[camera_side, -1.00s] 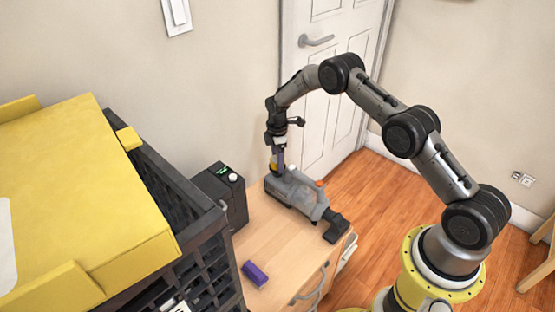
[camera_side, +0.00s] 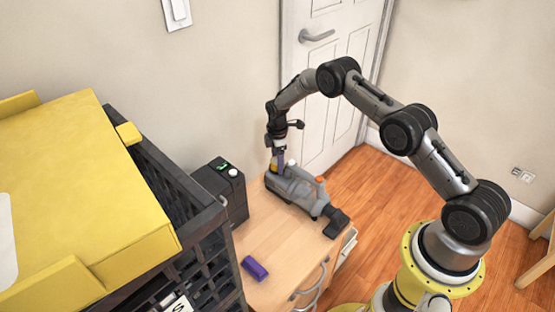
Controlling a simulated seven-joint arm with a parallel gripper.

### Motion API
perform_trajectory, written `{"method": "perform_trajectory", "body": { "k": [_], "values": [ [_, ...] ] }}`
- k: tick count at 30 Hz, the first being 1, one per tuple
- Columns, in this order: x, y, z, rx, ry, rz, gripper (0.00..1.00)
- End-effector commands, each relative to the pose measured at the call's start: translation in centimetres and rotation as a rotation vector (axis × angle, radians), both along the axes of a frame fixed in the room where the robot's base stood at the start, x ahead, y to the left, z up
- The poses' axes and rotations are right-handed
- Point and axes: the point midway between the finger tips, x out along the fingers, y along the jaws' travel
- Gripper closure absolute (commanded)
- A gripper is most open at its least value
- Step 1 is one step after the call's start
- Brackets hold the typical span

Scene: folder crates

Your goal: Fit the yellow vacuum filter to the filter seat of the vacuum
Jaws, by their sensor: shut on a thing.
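The grey vacuum (camera_side: 301,192) lies on the wooden cabinet top, its dark nozzle end pointing to the lower right. My gripper (camera_side: 277,161) points down at the vacuum's far left end. It is shut on the yellow vacuum filter (camera_side: 274,165), of which only a small yellow patch shows beside the fingers. The filter is at the vacuum's upper left end, where the filter seat appears to be. The seat itself is hidden by the gripper and filter, so I cannot tell whether the filter is in it or just above it.
A purple block (camera_side: 255,268) lies on the cabinet top (camera_side: 285,243). A black box (camera_side: 222,190) with a green display stands left of the vacuum. A black crate (camera_side: 203,232) with yellow folders (camera_side: 90,190) fills the left foreground. A door stands behind my arm.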

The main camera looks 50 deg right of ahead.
Motion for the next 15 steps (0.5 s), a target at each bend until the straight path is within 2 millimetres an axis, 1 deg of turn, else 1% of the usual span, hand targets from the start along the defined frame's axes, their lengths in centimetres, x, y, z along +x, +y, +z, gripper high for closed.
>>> {"method": "perform_trajectory", "body": {
  "k": [9, 10, 13, 14, 15],
  "values": [
    [0.00, 0.00, 0.01, 0.000, 0.000, 0.000, 0.84],
    [0.00, 0.00, 0.02, 0.000, 0.000, 0.000, 0.21],
    [-0.01, 0.01, 0.02, 0.000, 0.000, 0.000, 0.03],
    [-0.01, 0.01, 0.02, 0.000, 0.000, 0.000, 0.00],
    [-0.01, 0.01, 0.01, 0.000, 0.000, 0.000, 0.00]
  ]
}}
